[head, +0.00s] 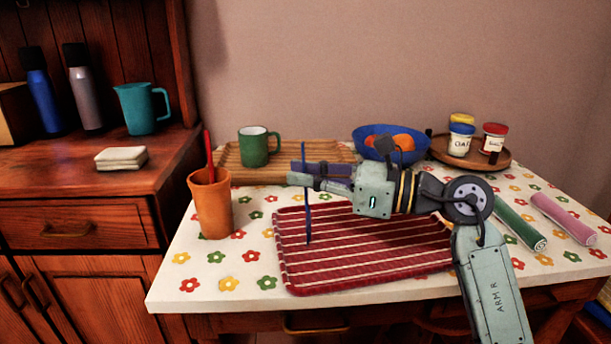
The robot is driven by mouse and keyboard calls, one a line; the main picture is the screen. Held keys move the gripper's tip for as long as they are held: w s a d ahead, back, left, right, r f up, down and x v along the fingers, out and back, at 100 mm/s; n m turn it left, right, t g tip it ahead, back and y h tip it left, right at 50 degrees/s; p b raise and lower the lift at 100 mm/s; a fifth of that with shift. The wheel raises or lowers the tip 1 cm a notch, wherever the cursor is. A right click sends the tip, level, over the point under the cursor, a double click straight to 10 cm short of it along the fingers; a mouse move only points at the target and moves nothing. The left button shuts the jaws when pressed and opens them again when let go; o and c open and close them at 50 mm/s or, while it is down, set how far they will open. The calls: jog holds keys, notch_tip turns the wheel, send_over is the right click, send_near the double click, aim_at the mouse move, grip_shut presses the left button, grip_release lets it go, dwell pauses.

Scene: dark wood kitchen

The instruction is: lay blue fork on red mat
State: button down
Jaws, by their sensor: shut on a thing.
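The blue fork (307,215) hangs nearly upright from my gripper (297,174), in front of the gripper's fingers. My gripper points left and is shut on the fork. The red mat (350,272) with white stripes lies on the flowered tablecloth, below my gripper. The fork's lower end appears over the mat's left part; I cannot tell whether it touches the mat. My arm covers part of the mat's right side and its far edge.
An orange cup (212,207) holding a red utensil (208,150) stands left of the mat. A wooden tray (305,153) with a green mug (257,147) and a blue fruit bowl (370,145) are behind. Rolled green (520,224) and pink (563,218) cloths lie right.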

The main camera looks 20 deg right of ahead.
jog(key=shift+f+b, duration=0.2)
jog(key=shift+b, duration=0.1)
jog(key=c, duration=1.8)
grip_release()
jog(key=shift+r, duration=0.15)
jog(key=shift+r+p, duration=0.2)
jog(key=shift+p, duration=0.3)
jog(key=b+v, duration=0.1)
jog(key=v, duration=1.1)
jog(key=shift+f+b, duration=0.15)
jog(key=shift+b, duration=0.2)
jog(key=shift+a, duration=0.1)
